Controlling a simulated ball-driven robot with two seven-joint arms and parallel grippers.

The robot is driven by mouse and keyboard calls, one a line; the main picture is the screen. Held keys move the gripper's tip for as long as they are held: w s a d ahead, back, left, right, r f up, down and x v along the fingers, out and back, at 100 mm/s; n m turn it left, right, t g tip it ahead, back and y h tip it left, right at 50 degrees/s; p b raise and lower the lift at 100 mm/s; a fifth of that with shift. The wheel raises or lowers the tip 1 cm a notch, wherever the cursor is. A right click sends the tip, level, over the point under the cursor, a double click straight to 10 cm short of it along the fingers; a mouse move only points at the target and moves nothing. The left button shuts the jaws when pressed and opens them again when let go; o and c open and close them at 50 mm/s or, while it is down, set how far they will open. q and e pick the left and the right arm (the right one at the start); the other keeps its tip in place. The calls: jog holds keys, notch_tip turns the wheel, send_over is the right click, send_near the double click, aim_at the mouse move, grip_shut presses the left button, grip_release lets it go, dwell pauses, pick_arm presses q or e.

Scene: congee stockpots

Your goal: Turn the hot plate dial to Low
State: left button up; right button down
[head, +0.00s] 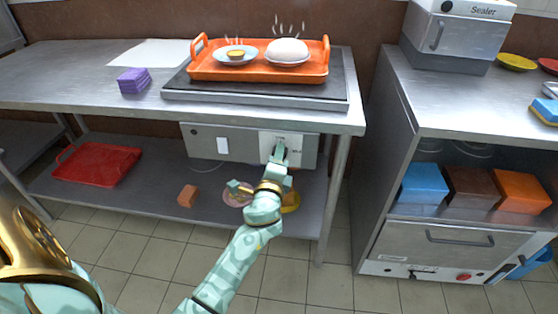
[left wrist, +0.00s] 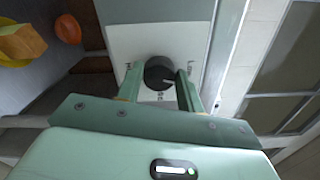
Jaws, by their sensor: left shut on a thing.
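The hot plate (head: 340,92) is a dark slab on the steel table, with an orange tray on it. Its grey control box (head: 203,141) hangs under the table edge. The dial (left wrist: 158,72) is a dark round knob on a white plate (head: 303,140), which has small lettering around the knob. My left gripper (head: 279,151) is at this plate, its fingers on either side of the knob and shut on it. In the head view the gripper hides the dial. The pointer's exact setting is hard to read. My right gripper is not in view.
The orange tray (head: 205,74) holds a steaming bowl and a small dish. A purple block (head: 134,80) lies on the table. A red tray (head: 97,163) and an orange block (head: 187,195) are on the lower shelf. A steel cabinet (head: 440,105) stands at right.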

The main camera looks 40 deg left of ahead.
pick_arm(q)
jog(key=shift+f+n+b, duration=0.15)
jog(key=shift+n+b, duration=0.3)
jog(key=shift+n, duration=1.15)
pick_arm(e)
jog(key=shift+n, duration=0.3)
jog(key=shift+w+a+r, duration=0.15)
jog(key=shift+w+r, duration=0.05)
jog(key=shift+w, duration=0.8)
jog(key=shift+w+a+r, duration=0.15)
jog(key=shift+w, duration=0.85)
pick_arm(q)
jog(key=o, duration=1)
